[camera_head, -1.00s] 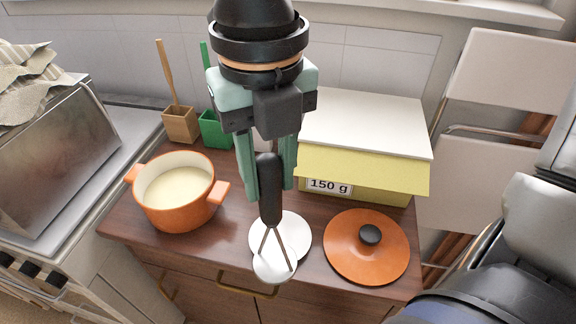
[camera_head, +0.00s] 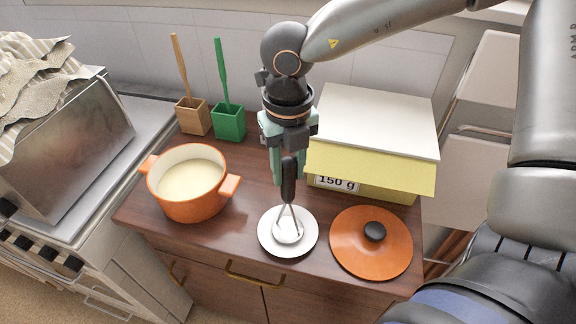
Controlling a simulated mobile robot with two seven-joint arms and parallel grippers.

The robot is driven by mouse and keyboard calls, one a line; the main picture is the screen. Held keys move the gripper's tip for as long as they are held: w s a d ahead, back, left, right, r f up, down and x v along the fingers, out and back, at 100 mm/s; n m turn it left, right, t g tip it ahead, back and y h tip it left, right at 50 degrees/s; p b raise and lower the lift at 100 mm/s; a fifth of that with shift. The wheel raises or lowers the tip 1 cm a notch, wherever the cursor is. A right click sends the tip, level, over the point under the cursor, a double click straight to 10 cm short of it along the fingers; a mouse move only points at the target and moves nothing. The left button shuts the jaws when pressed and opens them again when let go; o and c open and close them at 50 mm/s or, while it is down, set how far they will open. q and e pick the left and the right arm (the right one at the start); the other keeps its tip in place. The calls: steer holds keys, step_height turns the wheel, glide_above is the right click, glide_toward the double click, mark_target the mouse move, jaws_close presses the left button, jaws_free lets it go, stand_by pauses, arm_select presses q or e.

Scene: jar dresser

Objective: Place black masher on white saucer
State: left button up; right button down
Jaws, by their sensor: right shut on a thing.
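The masher has a black handle (camera_head: 289,182) and a pale wire-and-disc head (camera_head: 288,231). My right gripper (camera_head: 288,168) points down and is shut on the upper part of the handle. The masher hangs upright, head down. Its head lies within the outline of the white saucer (camera_head: 310,242), which sits near the front edge of the dresser top. I cannot tell whether the head touches the saucer. My left gripper is not in view.
An orange pot (camera_head: 190,198) with pale contents stands to the left. An orange lid (camera_head: 350,245) with a black knob lies to the right. A yellow-and-white box (camera_head: 375,130) is behind it. Brown (camera_head: 193,118) and green (camera_head: 229,122) holders with utensils stand at the back left.

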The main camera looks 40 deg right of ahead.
steer(key=shift+f+b, duration=0.25)
steer(key=shift+b, duration=0.05)
steer(key=c, duration=0.6)
jaws_free()
steer(key=shift+r, duration=0.1)
steer(key=shift+o, duration=0.2)
steer(key=shift+r+p, duration=0.25)
steer(key=shift+p, duration=0.2)
step_height(320, 180, up, 12)
steer(key=shift+f+b, duration=0.1)
steer(key=shift+b, duration=0.25)
